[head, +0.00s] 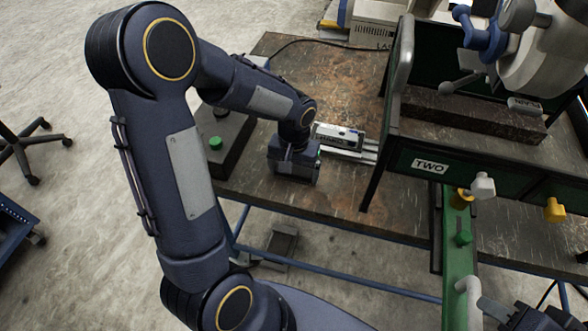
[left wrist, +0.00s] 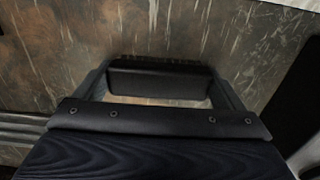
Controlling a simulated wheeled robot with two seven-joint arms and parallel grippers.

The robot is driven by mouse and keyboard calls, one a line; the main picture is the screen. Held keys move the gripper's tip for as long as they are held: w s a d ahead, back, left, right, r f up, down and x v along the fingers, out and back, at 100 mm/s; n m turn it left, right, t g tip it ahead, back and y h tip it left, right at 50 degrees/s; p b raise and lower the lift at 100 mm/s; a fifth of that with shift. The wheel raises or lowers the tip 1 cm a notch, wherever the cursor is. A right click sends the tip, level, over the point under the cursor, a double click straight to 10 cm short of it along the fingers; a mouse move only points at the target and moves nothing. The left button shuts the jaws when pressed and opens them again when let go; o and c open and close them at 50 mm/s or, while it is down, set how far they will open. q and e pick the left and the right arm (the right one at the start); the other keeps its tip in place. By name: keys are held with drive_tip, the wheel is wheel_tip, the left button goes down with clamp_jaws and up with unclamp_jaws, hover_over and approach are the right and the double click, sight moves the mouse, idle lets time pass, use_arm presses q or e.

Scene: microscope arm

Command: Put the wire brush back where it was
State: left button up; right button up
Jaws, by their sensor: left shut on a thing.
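My left gripper (head: 294,170) is low over the worn tabletop, left of a white device; its own body hides the fingertips in the head view. In the left wrist view, the left gripper (left wrist: 160,82) has its two fingers on either side of a dark block, which I take to be the wire brush (left wrist: 160,75). It spans the gap between the fingers, with the tabletop behind it.
The white device (head: 338,134) on light rails stands just right of my left gripper. A dark box with a green button (head: 215,143) is at its left. A green frame marked TWO (head: 430,167) holds a heavy dark block (head: 475,115). The table's front edge is near.

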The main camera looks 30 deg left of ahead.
use_arm(q)
drive_tip(key=shift+f, duration=0.25)
use_arm(e)
drive_tip(key=shift+f, duration=0.2)
use_arm(q)
drive_tip(key=o, duration=0.7)
drive_tip(key=shift+r, duration=0.1)
drive_tip(key=shift+o, duration=0.2)
use_arm(e)
drive_tip(key=shift+r, duration=0.1)
